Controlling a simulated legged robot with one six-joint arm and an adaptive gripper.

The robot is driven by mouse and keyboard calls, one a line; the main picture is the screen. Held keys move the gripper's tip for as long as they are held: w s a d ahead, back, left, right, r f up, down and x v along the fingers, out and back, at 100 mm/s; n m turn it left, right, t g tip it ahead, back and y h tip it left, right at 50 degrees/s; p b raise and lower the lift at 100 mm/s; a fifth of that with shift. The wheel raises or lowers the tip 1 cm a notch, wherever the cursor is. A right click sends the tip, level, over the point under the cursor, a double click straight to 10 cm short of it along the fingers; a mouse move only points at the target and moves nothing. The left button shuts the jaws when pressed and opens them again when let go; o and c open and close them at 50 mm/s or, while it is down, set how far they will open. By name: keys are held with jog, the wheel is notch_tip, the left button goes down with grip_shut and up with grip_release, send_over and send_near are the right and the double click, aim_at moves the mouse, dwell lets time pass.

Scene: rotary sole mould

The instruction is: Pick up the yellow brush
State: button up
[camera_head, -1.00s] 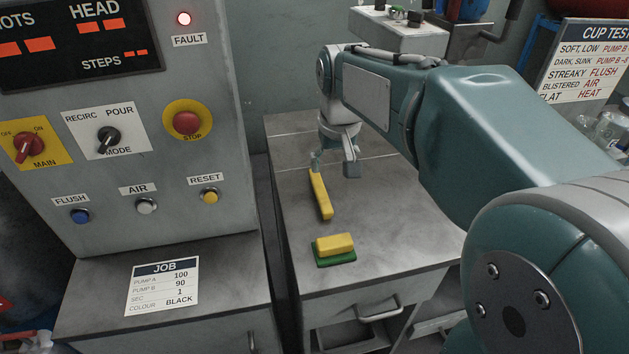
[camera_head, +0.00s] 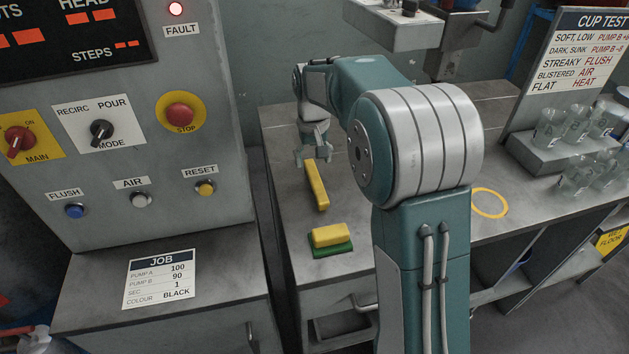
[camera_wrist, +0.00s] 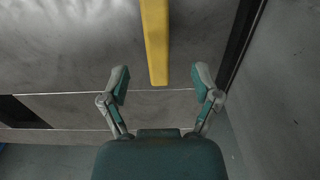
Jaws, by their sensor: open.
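The yellow brush (camera_head: 317,187) appears as a long, slim yellow bar lying on the grey bench top; no bristles can be made out. In the wrist view the yellow brush (camera_wrist: 156,42) runs down from the top edge, and its end reaches between my fingertips in the picture. My gripper (camera_head: 313,160) is at the brush's far end in the head view. In the wrist view my gripper (camera_wrist: 160,78) is open, with one finger on each side of the brush's end and gaps on both sides. Its height above the brush is unclear.
A yellow block on a green pad (camera_head: 332,240) lies nearer on the bench (camera_head: 290,215). The control cabinet (camera_head: 130,170) stands at left. A yellow ring (camera_head: 490,203) and clear cups (camera_head: 575,170) are at right. My arm covers the bench's middle.

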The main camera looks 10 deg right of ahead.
aim_at(315, 179)
jog(key=f, duration=0.4)
jog(key=s+f, duration=0.1)
jog(key=f, duration=0.1)
jog(key=shift+d+f, duration=0.15)
jog(key=shift+f, duration=0.25)
grip_shut()
